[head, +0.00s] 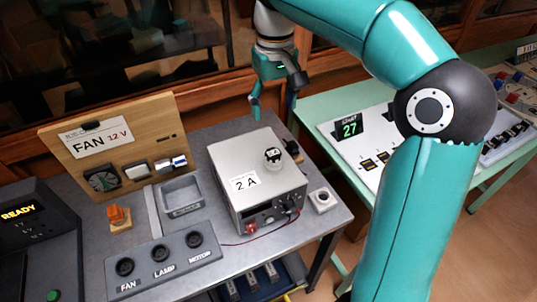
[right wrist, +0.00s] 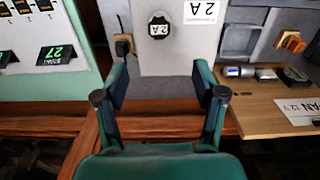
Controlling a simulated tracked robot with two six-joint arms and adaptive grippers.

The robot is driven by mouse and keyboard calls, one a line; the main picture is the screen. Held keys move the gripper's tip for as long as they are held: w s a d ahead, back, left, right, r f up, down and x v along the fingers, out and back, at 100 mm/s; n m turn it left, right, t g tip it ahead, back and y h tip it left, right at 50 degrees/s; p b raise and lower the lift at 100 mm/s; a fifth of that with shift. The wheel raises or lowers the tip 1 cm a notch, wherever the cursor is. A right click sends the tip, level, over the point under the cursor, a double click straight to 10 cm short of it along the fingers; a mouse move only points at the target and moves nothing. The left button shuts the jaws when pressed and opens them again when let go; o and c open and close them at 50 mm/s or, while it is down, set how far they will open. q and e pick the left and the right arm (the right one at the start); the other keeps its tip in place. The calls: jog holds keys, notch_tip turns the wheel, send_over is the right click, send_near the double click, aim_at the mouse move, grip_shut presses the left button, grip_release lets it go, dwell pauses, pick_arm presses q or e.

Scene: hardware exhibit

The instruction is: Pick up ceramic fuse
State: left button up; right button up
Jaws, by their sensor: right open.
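My right gripper (head: 272,106) is open and empty, behind the box's far edge and apart from the fuse. In the right wrist view (right wrist: 161,80) its two fingers stand wide apart, with bare bench and the box's edge between them. My left gripper is not in view.
A wooden FAN 12 V board (head: 120,140) with mounted parts stands left of the box. A grey tray (head: 181,196), an orange switch (head: 118,216) and a FAN, LAMP, MOTOR socket panel (head: 163,262) lie nearby. A white socket (head: 322,198) sits right of the box.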

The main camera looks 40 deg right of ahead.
send_over(273, 153)
notch_tip(273, 153, down, 10)
jog(key=shift+s+r+b, duration=0.1)
jog(key=shift+r+b, duration=0.1)
jog(key=shift+b, duration=0.15)
jog(key=shift+d+f+p, duration=0.1)
jog(key=shift+f+p, duration=0.2)
jog(key=shift+f, duration=2.25)
jog(key=c, duration=1.2)
